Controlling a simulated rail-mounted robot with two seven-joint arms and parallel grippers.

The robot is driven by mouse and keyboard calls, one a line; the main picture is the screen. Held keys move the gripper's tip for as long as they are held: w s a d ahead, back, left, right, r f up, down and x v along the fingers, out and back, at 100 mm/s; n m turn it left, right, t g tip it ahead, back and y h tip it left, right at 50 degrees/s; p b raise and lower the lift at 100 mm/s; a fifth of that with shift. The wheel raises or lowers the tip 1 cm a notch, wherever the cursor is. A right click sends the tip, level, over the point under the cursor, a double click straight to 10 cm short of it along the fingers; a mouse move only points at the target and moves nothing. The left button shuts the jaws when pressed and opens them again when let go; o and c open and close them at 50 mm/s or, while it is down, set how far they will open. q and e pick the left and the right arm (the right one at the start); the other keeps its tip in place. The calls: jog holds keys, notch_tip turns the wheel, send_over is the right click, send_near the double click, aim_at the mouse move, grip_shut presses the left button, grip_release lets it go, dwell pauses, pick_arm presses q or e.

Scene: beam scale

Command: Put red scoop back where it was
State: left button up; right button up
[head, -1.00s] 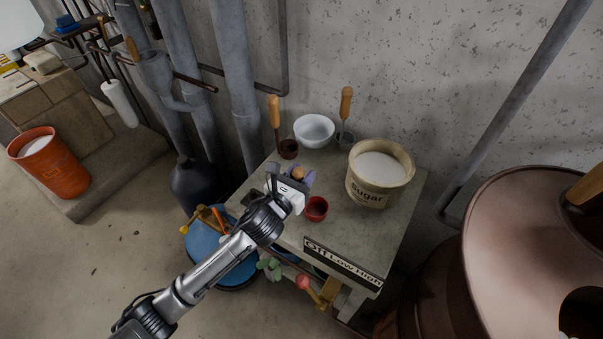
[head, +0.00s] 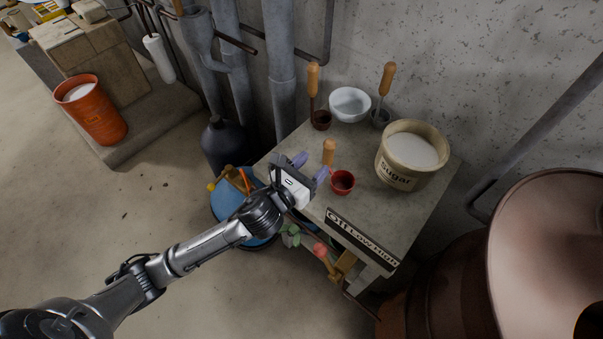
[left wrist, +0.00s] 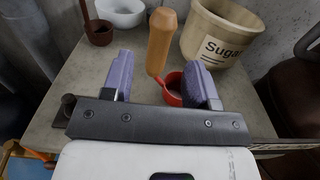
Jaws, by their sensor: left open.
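The red scoop (head: 342,182) stands on the small table, its wooden handle (head: 328,152) rising upright from its left side. In the left wrist view the red scoop (left wrist: 174,88) and its tan handle (left wrist: 161,42) lie beyond and between my fingers. My left gripper (head: 311,168) is open and empty, with purple fingertips spread apart, just left of the scoop in the head view. The fingers do not touch the handle. My right gripper is not in view.
Behind stand a dark brown scoop (head: 321,119), a white bowl (head: 350,104) and a grey scoop (head: 380,118). A sugar tub (head: 412,152) is right of the red scoop. The table's front edge carries an Off/Low/High sign (head: 361,240). A copper vessel (head: 545,245) stands at right.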

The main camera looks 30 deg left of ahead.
pick_arm(q)
jog(key=shift+s+a, duration=0.15)
jog(key=shift+s, duration=0.8)
jog(key=shift+s+a, duration=0.15)
jog(key=shift+s, duration=0.75)
jog(key=s+f+n+g+y, duration=0.1)
jog(key=s+f+n+g, duration=0.6)
jog(key=s+n, duration=0.6)
jog(key=s+f+n+g+y, duration=0.1)
jog(key=s+f+n+g, duration=0.6)
jog(key=n, duration=1.5)
jog(key=s+f, duration=0.4)
jog(key=s, duration=0.2)
jog(key=shift+s+a+n, duration=0.2)
jog(key=shift+s+n, duration=0.05)
jog(key=shift+n, duration=0.05)
jog(key=shift+f, duration=0.1)
